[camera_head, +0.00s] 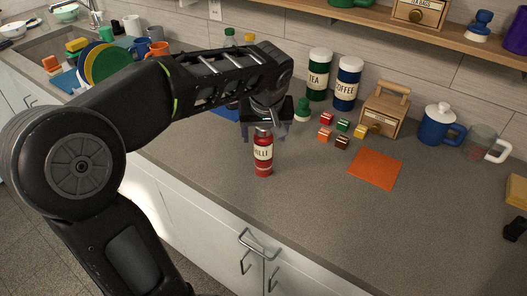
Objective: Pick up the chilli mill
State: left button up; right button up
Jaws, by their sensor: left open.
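The chilli mill (263,153) is a red jar with a white label and a metal-looking top. It stands upright on the grey counter, near the middle of the view. My left gripper (265,130) reaches over from the left and points down at the mill's top. It is open, with its fingers apart around or just behind the top; I cannot tell which. The mill's lower body is in plain view. My right gripper does not show.
A green tea canister (318,76), a blue coffee canister (347,84), a wooden box (384,110) and several small coloured blocks stand behind to the right. An orange mat (375,168) lies right of the mill. The counter between is clear. A shelf (450,36) hangs above.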

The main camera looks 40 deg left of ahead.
pick_arm(q)
jog(key=shift+w+f, duration=0.1)
jog(key=shift+f, duration=0.2)
jog(key=shift+a+f, duration=0.1)
jog(key=p+x, duration=0.1)
jog(key=x, duration=0.4)
dwell(0.5)
grip_shut()
dwell(0.6)
